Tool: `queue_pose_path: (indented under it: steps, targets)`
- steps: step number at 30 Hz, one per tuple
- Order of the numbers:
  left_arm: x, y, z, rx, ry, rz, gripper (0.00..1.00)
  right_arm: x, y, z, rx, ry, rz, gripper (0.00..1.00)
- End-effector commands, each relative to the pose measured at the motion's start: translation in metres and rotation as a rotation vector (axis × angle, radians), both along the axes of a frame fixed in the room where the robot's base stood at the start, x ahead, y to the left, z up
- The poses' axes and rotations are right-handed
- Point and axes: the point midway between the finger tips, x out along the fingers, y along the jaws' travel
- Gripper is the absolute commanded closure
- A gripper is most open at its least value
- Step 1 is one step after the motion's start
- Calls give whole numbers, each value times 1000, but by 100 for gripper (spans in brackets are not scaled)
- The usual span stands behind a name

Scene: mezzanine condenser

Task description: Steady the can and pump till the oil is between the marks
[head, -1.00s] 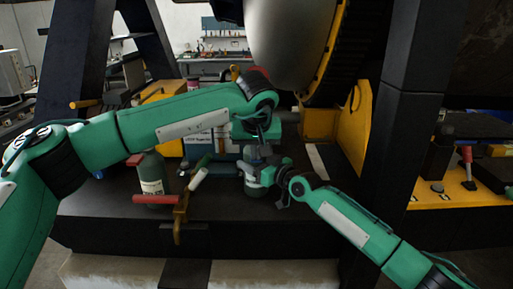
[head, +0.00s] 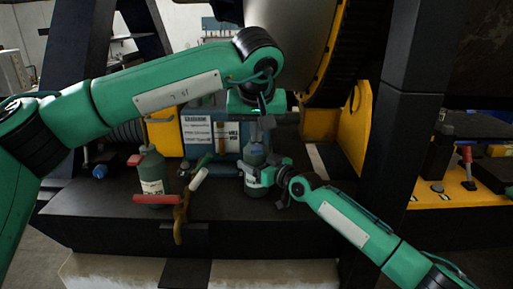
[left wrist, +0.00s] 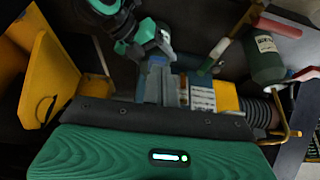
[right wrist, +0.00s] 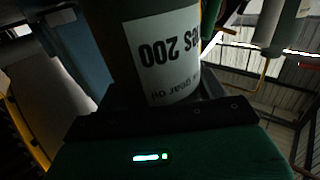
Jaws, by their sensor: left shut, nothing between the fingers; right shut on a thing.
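A dark green oil can (head: 254,155) with a white label stands upright on the dark ledge. My right gripper (head: 265,173) is shut around its body from the right. In the right wrist view the can (right wrist: 165,60) fills the middle, its label reading "200" and "gear oil" upside down. My left gripper (head: 266,122) is shut and empty, just above the can's top. Whether it touches the top I cannot tell. In the left wrist view my right gripper (left wrist: 152,40) shows beyond the left fingers. No oil level or marks can be made out.
A second green bottle (head: 152,172) stands left on the ledge, near a red-handled bar (head: 158,199), a brass hook (head: 181,222) and a white-tipped green tool (head: 198,180). White notices (head: 197,135) stand behind. A dark post (head: 400,150) rises at right.

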Motion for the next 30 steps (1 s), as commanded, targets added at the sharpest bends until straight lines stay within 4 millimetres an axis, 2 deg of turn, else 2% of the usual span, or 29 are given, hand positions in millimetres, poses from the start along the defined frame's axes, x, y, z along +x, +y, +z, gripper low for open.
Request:
queue_pose_path:
  steps: [3, 9, 30]
  targets:
    - [-9, 0, 18, 0, -1, -1, 100, 0, 0, 0, 0, 0, 0, 85]
    - [-15, 0, 30, 1, 0, 0, 100, 0, 0, 0, 0, 0, 0, 85]
    - [-15, 0, 31, 0, 1, -1, 100, 0, 0, 1, 0, -1, -1, 85]
